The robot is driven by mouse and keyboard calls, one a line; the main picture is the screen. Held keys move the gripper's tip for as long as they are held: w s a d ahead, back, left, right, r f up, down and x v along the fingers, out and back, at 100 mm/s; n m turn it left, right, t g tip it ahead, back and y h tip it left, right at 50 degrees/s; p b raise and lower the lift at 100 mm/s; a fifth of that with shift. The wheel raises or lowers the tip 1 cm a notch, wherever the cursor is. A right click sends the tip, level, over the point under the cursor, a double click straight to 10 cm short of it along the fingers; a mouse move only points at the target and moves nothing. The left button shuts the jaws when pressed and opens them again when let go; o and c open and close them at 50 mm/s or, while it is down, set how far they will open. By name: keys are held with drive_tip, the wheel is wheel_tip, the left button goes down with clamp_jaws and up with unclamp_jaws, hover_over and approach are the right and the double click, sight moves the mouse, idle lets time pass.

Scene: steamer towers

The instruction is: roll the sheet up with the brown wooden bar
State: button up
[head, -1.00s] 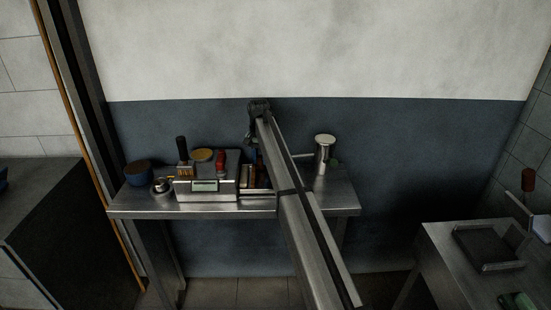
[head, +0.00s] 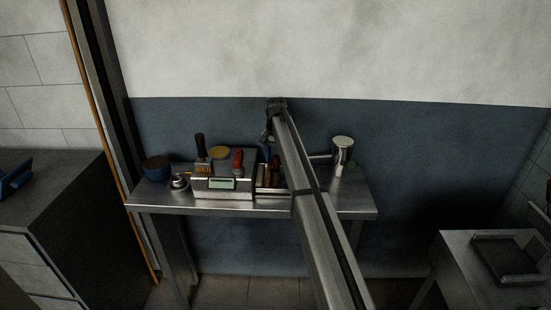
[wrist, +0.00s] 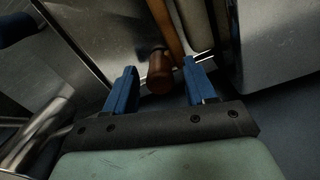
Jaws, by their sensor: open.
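My gripper (wrist: 159,68) shows in the wrist view with its two blue fingers apart. A dark brown rounded wooden end (wrist: 160,75) lies between the fingers or just beyond them; I see no clear contact. A lighter brown wooden strip (wrist: 166,28) runs behind it, beside a pale, rounded-edged body. I cannot tell which of these is the bar. In the head view my arm reaches over the steel table (head: 345,206) and partly hides brown upright pieces (head: 262,177) beside the grey box. I cannot make out the sheet.
On the table stand a grey box with a display (head: 222,184), a dark-handled brush (head: 201,148), a red-handled tool (head: 238,160), a blue bowl (head: 157,168) and a steel pot (head: 343,153). A side table with a dark tray (head: 508,258) is at the right.

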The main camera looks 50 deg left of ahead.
wheel_tip(320, 180, up, 13)
drive_tip(key=shift+r, duration=0.2)
idle(0.3)
